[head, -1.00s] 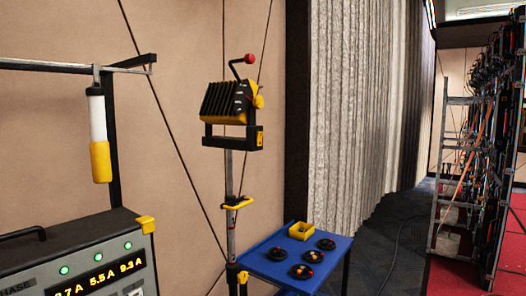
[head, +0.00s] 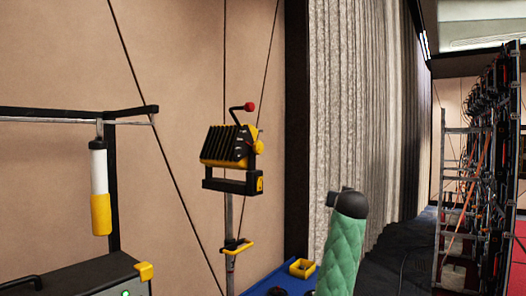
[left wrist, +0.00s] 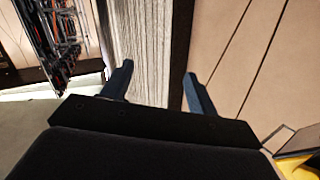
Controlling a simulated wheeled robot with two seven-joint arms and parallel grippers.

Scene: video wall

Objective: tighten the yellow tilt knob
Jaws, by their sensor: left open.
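The lamp head (head: 226,146), black with ribs and yellow edges, sits in a dark bracket (head: 230,186) on a thin stand in the head view. The yellow tilt knob (head: 259,147) shows as a small round shape on the lamp's right side. A bent dark handle with a red ball (head: 249,106) rises above the lamp. The knob is not recognisable in that view. My right gripper is not in view.
A white and yellow tube (head: 99,190) hangs from a rail at left, above a grey cabinet (head: 80,280). Cables run diagonally behind the lamp. A rack (head: 485,170) stands far right.

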